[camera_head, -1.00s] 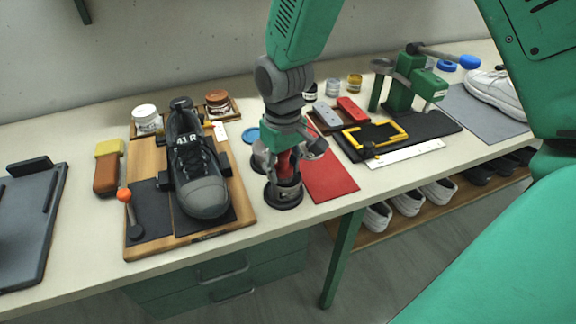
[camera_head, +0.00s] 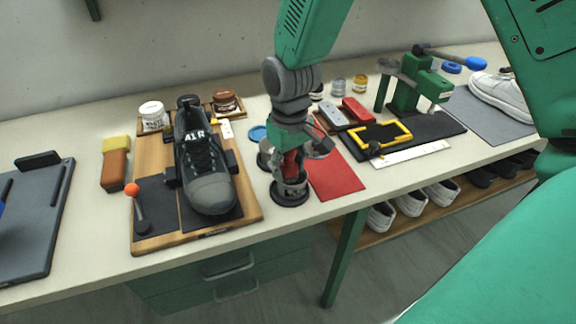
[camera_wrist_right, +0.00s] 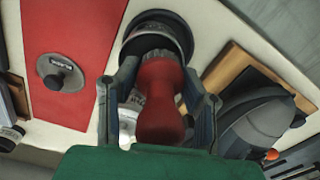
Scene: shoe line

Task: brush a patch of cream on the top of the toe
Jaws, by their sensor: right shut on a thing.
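The dark grey shoe (camera_head: 205,165) lies on a wooden board, its toe (camera_head: 212,192) facing the front edge. No cream patch can be made out on the toe. My right gripper (camera_head: 291,178) is right of the shoe, shut on a red-handled tool, probably the brush. In the right wrist view the red handle (camera_wrist_right: 160,95) is between the fingers. Its far end meets a round black-rimmed holder (camera_wrist_right: 157,32), which stands on the table in the head view (camera_head: 290,197). My left gripper is not in view.
The wooden board (camera_head: 190,244) also carries an orange-tipped tool (camera_head: 135,200). Jars (camera_head: 152,115) stand behind the shoe. A red mat (camera_head: 338,176) lies right of the gripper. A yellow-and-brown block (camera_head: 115,165) lies left of the board. Bare table lies along the front edge.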

